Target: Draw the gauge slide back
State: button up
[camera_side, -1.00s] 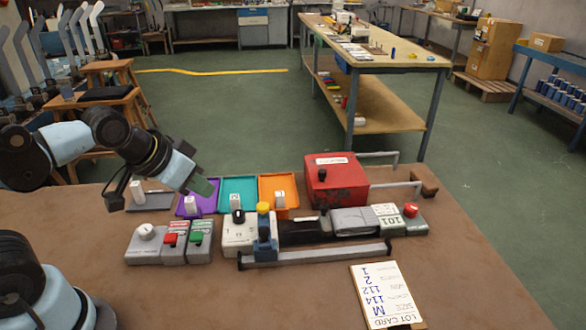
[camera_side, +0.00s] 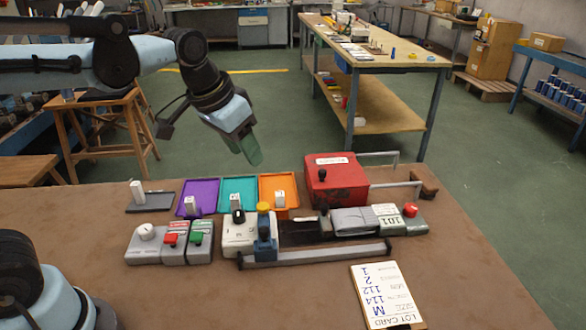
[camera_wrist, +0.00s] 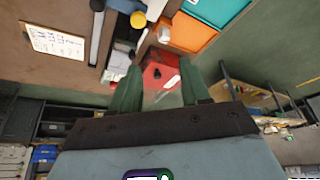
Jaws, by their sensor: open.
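The gauge slide looks to be the blue block with a yellow knob (camera_side: 263,224), upright at the left part of a grey rail (camera_side: 330,254) along the front of the bench units. The yellow knob also shows near the top of the wrist view (camera_wrist: 138,19), with the rail beside it. My gripper (camera_side: 248,150) is in the air above and behind the teal tray, apart from the slide. Its green fingers (camera_wrist: 158,90) are spread with nothing held; the red box shows between them in the wrist view.
A red box (camera_side: 336,188) with handles stands behind the rail. Purple, teal and orange trays (camera_side: 238,193) lie to its left. A white unit with a black knob (camera_side: 239,232) is left of the slide. A lot card (camera_side: 385,294) lies in front; the bench's right side is clear.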

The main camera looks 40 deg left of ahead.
jog(key=w+d+m+g, duration=0.1)
jog(key=w+d+g, duration=0.1)
jog(key=w+d, duration=0.45)
jog(key=m+g, duration=0.1)
jog(key=g, duration=0.2)
send_over(324, 206)
notch_tip(324, 206, down, 4)
jog(key=r, duration=0.1)
notch_tip(324, 206, down, 12)
jog(key=shift+f, duration=0.1)
jog(key=shift+w, duration=0.1)
grip_shut()
